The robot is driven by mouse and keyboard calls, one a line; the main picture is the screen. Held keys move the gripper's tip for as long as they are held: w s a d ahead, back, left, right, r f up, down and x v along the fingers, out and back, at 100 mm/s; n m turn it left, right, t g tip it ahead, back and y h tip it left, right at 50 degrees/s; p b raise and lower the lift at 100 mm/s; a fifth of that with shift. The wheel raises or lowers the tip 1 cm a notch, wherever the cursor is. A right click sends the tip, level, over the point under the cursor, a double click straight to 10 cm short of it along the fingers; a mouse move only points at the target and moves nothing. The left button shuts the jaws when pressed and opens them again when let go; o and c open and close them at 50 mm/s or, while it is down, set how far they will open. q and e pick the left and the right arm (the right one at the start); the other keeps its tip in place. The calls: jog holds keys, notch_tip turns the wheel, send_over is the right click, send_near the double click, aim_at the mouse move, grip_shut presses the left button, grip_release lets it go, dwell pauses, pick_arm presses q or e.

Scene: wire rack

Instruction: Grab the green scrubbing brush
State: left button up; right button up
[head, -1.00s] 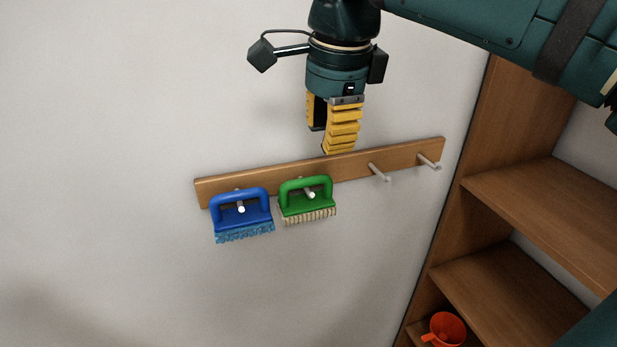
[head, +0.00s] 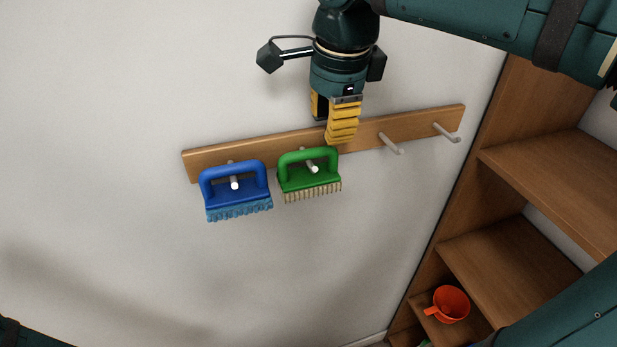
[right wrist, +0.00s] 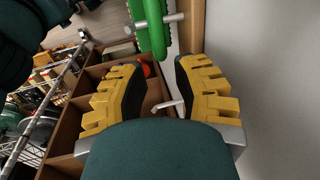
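The green scrubbing brush (head: 310,181) hangs by its handle on a peg of the wooden rail, pale bristles down. It also shows at the top of the right wrist view (right wrist: 152,28), with a grey peg through its handle. My right gripper (head: 335,135) is just above and right of the brush's handle in the head view, in front of the rail. The right wrist view shows its yellow fingers (right wrist: 157,68) apart, with nothing held between them and the brush beyond the tips. My left gripper is not in view.
A blue brush (head: 236,192) hangs left of the green one. The wooden rail (head: 375,130) has two bare pegs at right. A wooden shelf unit (head: 510,255) stands at right, with an orange mug (head: 451,304) low inside. The wall below the brushes is clear.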

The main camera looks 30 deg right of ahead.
aim_at(327, 148)
jog(key=shift+w+d+f+b, duration=0.1)
jog(key=shift+w+f+b, duration=0.15)
jog(key=shift+f, duration=1.1)
jog(key=shift+w+f+b, duration=0.1)
jog(key=shift+w+f, duration=0.1)
jog(key=shift+f, duration=1.15)
grip_shut()
